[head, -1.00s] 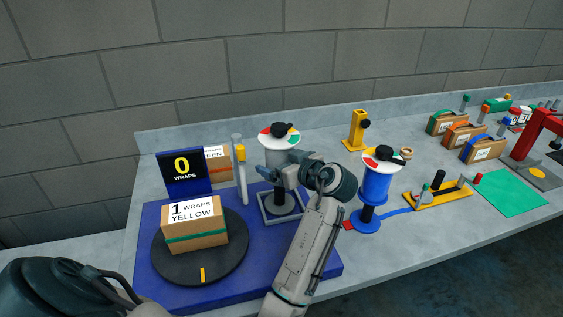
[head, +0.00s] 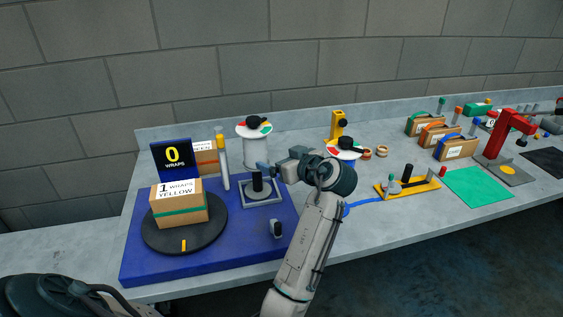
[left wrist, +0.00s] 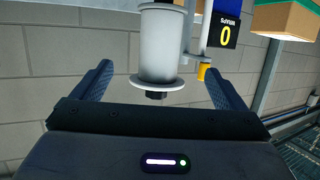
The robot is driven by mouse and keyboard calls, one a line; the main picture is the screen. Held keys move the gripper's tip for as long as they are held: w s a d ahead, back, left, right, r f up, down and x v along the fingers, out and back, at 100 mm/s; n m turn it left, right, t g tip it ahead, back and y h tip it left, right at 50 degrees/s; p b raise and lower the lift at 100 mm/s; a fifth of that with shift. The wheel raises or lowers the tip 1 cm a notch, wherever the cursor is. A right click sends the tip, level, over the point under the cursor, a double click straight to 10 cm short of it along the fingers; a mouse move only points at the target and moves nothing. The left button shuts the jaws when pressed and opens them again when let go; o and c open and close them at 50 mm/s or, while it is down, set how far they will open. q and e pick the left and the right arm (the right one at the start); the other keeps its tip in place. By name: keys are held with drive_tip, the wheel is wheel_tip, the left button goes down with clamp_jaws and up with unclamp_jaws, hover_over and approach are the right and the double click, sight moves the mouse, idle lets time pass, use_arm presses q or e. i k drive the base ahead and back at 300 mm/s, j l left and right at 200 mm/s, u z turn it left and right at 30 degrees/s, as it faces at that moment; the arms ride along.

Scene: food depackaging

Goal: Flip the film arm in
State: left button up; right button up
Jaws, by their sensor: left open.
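My left gripper (head: 268,172) is over the blue platform, just right of the white spool (head: 254,150), with its jaws open and empty. The spool has a coloured disc with a black knob on top and stands above a dark post (head: 257,187) in a square grey frame. A slim grey upright with yellow (head: 222,160), which looks like the film arm, stands left of the spool, beside the turntable. In the left wrist view, which is upside down, the spool (left wrist: 160,50) lies ahead between the spread fingers, and the yellow-tipped upright (left wrist: 203,73) is beside it. My right gripper is out of view.
A box marked "1 wraps yellow" (head: 180,207) with a green band sits on the dark turntable (head: 160,238). The counter (head: 172,158) behind reads 0. A small black knob (head: 277,229) stands at the platform's front. Another spool (head: 343,146) is partly behind my wrist.

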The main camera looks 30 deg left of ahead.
sight(219, 138)
drive_tip(key=u, duration=1.45)
